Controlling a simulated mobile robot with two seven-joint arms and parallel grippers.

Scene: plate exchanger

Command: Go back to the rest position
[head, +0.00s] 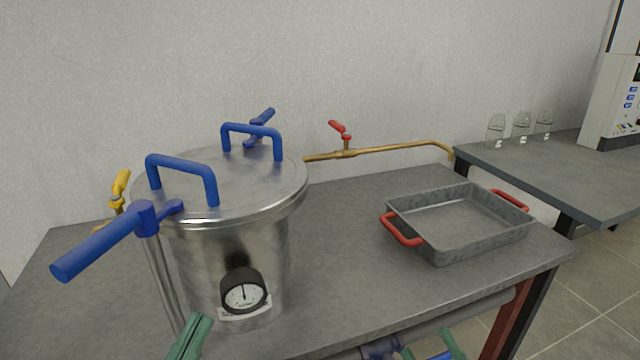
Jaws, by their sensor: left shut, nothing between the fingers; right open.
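My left gripper (190,338) shows as green fingers at the bottom edge, in front of the steel vessel (262,240). Its fingers are together with nothing between them. My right gripper (430,348) shows only in part at the bottom edge, below the table's front edge. Most of both arms is out of the picture.
The vessel stands on the grey table (340,255), with blue lid handles (185,165), a long blue lever (105,243) reaching left and a gauge (244,292). A metal tray (455,250) with red handles sits right. A brass pipe (390,150) runs behind.

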